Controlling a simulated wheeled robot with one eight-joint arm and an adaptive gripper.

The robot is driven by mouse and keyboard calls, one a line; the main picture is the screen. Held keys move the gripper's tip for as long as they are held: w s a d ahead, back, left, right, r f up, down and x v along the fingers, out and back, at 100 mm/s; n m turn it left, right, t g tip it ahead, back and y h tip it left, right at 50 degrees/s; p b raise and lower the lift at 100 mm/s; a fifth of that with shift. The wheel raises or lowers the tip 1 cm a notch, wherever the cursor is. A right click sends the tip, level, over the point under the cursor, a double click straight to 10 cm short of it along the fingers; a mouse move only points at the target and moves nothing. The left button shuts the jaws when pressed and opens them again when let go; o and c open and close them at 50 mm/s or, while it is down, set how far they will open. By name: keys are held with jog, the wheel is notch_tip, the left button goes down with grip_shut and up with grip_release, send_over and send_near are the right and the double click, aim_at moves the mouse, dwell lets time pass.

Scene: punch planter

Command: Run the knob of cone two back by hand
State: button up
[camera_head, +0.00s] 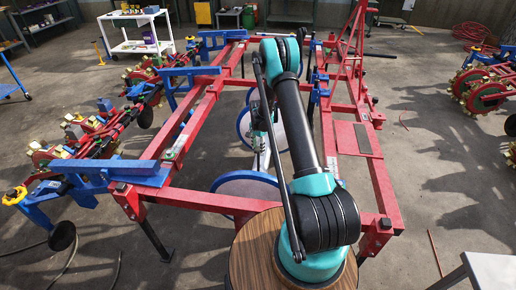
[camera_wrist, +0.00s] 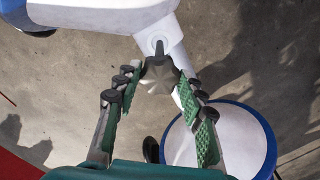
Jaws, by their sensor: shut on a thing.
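In the wrist view a dark grey lobed knob (camera_wrist: 160,76) sits at the end of a short white stub on a white body (camera_wrist: 95,14). My gripper (camera_wrist: 160,82) has its green-padded fingers on either side of the knob and is shut on it. The pads hide little of the knob; its lobed face shows. In the head view my arm hides the knob. Blue-rimmed round parts (camera_head: 247,184) show below the red frame; I cannot tell which is cone two.
A red frame (camera_head: 376,186) surrounds the work area, with blue brackets (camera_head: 138,172) at its left. A white round part with a blue rim (camera_wrist: 232,135) lies close below my right finger in the wrist view. A white trolley (camera_head: 140,46) stands at the back left.

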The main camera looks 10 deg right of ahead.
jog(key=n, duration=0.7)
jog(key=shift+d, duration=0.1)
jog(key=n, duration=0.7)
jog(key=shift+n, duration=0.3)
jog(key=n, duration=0.4)
jog(key=shift+d+n, duration=0.1)
jog(key=shift+n, duration=0.2)
jog(key=n, duration=0.5)
jog(key=o, duration=1.2)
jog(key=shift+c, duration=0.2)
